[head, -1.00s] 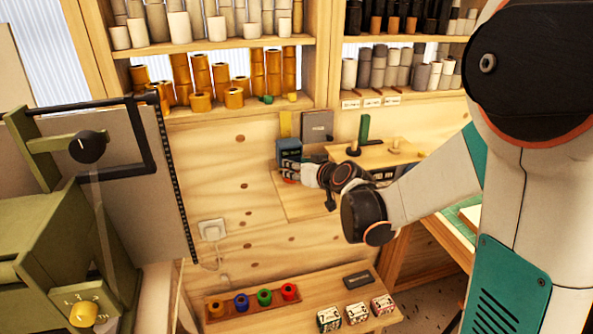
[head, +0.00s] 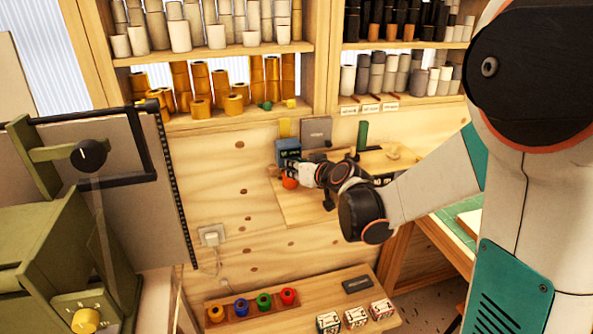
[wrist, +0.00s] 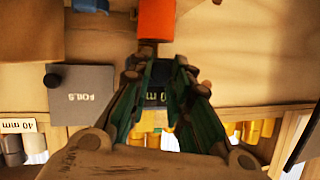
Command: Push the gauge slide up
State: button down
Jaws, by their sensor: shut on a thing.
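A small blue gauge box (head: 288,148) stands against the wooden back wall in the head view. An orange block (head: 290,183), which looks like the gauge slide, shows below it by my gripper. In the wrist view, which is upside down, the orange slide (wrist: 156,20) is at the top, and a short stem runs from it to my fingertips. My gripper (wrist: 161,72) is nearly closed there, with a narrow gap between the fingers. A dark display (wrist: 156,97) with pale characters shows behind the gap. The exact contact is hidden by the fingers.
Shelves (head: 220,118) of rolls are above. A wooden board (head: 375,163) with a green upright lies to the right. A low bench (head: 300,310) with coloured rolls is below.

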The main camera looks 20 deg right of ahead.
aim_at(289, 147)
notch_tip(289, 147, up, 6)
jog(key=p, duration=0.3)
jog(key=shift+w, duration=0.15)
jog(key=c, duration=1.5)
grip_release()
jog(key=shift+o, duration=0.3)
jog(key=v, duration=0.7)
jog(key=shift+s, duration=0.4)
jog(key=shift+r, duration=0.1)
